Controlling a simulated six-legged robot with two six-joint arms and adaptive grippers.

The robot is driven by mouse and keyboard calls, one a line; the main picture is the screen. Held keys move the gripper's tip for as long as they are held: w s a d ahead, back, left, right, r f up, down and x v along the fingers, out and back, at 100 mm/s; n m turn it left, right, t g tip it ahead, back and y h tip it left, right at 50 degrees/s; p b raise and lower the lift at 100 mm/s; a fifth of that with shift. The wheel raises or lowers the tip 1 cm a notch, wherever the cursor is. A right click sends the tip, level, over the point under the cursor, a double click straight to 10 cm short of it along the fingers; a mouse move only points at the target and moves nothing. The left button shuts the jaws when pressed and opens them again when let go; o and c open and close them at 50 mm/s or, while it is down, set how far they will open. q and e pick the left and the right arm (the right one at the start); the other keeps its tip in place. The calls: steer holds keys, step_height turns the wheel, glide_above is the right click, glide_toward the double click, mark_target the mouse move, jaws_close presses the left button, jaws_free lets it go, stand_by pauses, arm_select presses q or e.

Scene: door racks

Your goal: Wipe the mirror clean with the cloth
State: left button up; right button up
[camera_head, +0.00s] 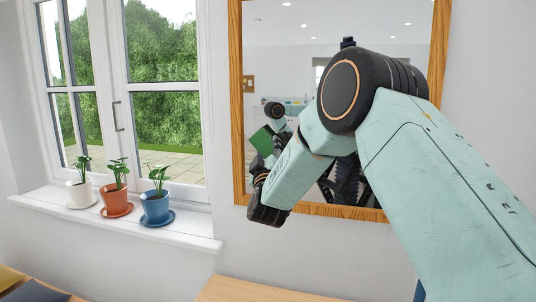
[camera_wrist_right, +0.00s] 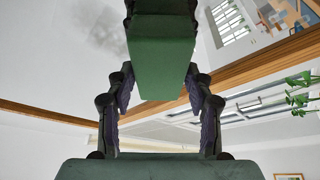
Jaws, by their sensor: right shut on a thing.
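The mirror (camera_head: 290,40) hangs on the wall in a wooden frame (camera_head: 238,75). In the right wrist view its glass (camera_wrist_right: 50,70) fills the upper left, with a grey smudge (camera_wrist_right: 97,25) left of the cloth. My right gripper (camera_wrist_right: 161,12) is shut on the green cloth (camera_wrist_right: 160,65), which lies between its two fingers. In the head view, the green cloth (camera_head: 262,139) shows small at the mirror's left side, partly hidden. I cannot tell whether it touches the glass. My right arm hides much of the mirror's lower right. My left gripper is not in view.
A window (camera_head: 165,120) is left of the mirror. A white pot (camera_head: 80,194), an orange pot (camera_head: 116,202) and a blue pot (camera_head: 155,207) with plants stand on its sill (camera_head: 195,235). A wooden surface (camera_head: 245,291) is below. The mirror reflects the room and parts of me.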

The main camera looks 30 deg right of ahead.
steer(key=shift+s+d, duration=0.4)
steer(key=s+d+p, duration=0.5)
steer(key=s+d, duration=0.1)
steer(key=s, duration=0.1)
steer(key=shift+s+p, duration=0.2)
steer(key=shift+p, duration=0.1)
stand_by(0.6)
steer(key=shift+w, duration=0.1)
